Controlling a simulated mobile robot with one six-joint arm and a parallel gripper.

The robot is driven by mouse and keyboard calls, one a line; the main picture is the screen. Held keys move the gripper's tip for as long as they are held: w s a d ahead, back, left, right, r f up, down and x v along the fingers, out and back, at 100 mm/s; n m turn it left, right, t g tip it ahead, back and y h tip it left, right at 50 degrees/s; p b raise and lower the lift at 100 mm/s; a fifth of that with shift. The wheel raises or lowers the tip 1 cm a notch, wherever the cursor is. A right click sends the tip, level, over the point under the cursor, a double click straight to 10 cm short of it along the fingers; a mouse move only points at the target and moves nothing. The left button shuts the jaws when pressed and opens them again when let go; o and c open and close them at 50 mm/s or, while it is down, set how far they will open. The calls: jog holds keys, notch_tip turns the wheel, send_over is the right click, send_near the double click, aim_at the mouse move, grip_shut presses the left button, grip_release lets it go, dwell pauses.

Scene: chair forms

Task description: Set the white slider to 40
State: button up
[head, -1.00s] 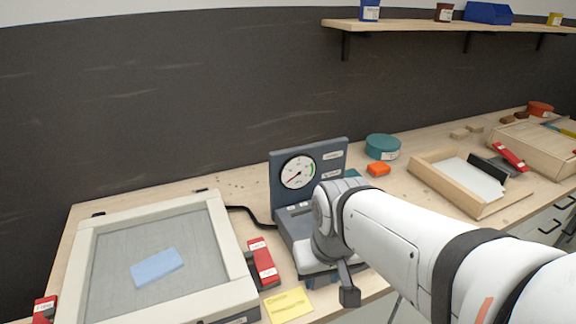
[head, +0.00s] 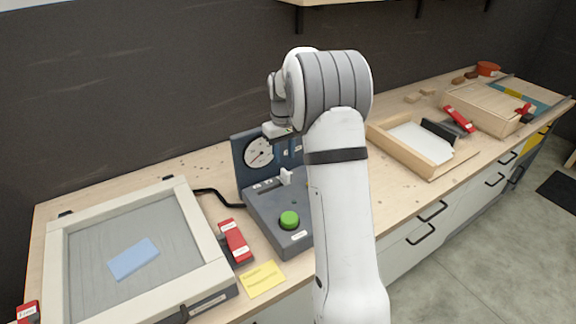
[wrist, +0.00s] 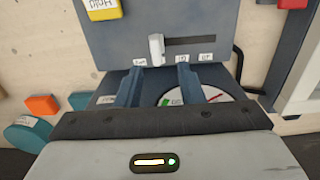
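The white slider (head: 286,177) is a small upright knob in a dark slot on the grey control box (head: 262,208). In the wrist view the slider (wrist: 157,48) sits near the left end of its slot, and small labels beside the slot are too small to read. My gripper (wrist: 160,70) has its two blue-grey fingers apart with nothing between them. The slider stands just beyond the fingertips, between their lines. The round gauge (head: 258,152) stands on the box's back panel; in the wrist view the fingers and gripper body partly cover it. My arm hides the box's right side in the head view.
A green button (head: 289,220) is on the box. Left are a red clamp (head: 235,240), a yellow note (head: 262,279) and a framed screen (head: 205,232) with a blue cloth (head: 133,259). A wooden tray (head: 443,158) lies right. A shelf (head: 345,2) hangs above.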

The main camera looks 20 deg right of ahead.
aim_at(285, 170)
jog(key=shift+w+d+f, duration=0.35)
jog(key=shift+w+f, duration=0.05)
jog(key=shift+f, duration=0.2)
notch_tip(285, 170, down, 7)
jog(key=shift+f+p, duration=0.15)
jog(key=shift+p, duration=0.4)
grip_shut()
